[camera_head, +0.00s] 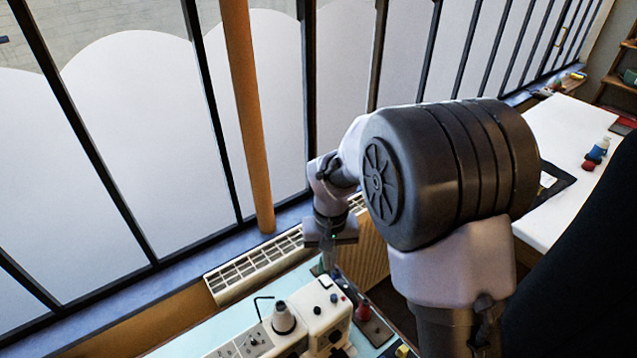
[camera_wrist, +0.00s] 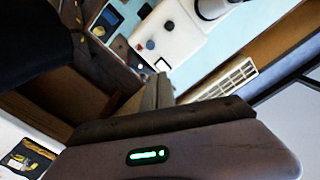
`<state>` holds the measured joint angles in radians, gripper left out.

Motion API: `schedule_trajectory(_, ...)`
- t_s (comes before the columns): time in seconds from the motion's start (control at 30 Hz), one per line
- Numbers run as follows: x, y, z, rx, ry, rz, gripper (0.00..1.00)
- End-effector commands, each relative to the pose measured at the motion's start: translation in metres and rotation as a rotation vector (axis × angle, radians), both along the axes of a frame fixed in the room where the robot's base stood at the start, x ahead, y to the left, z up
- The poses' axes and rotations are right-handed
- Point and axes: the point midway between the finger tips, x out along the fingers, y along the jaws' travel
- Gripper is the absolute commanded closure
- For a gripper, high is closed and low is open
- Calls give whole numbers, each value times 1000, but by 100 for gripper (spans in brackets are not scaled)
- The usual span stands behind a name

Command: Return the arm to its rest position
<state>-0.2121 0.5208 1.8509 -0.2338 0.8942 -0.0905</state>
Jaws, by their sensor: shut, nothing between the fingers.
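My gripper (camera_head: 328,262) hangs fingers-down from my bent arm near the window sill, in the middle of the head view. In the wrist view its fingers (camera_wrist: 156,92) rise above the wrist body with the green light. The fingers are shut and nothing is between them. In the head view the gripper is above and behind the white sewing machine (camera_head: 325,312), and I see no contact. My large dark arm joint covers part of the scene right of the gripper.
A pale blue table (camera_head: 190,345) bears the machine. A cream radiator (camera_head: 265,262) lies along the sill, beside an orange post (camera_head: 248,120) and dark window bars. A white table (camera_head: 560,125) with small items stands at right. A black tray (camera_wrist: 25,160) shows in the wrist view.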

Motion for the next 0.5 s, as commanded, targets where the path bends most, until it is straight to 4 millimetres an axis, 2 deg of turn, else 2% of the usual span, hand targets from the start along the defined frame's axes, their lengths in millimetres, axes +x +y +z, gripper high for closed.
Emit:
schedule_trajectory(0.07, -5, -4, 7, 13, -27, -23, 100)
schedule_trajectory(0.17, -28, -18, 28, 55, -103, -97, 100)
schedule_trajectory(0.3, -91, -40, 49, 134, -233, -230, 100)
schedule_trajectory(0.4, -139, -50, 47, 189, -322, -314, 100)
schedule_trajectory(0.5, -177, -54, 36, 236, -395, -377, 100)
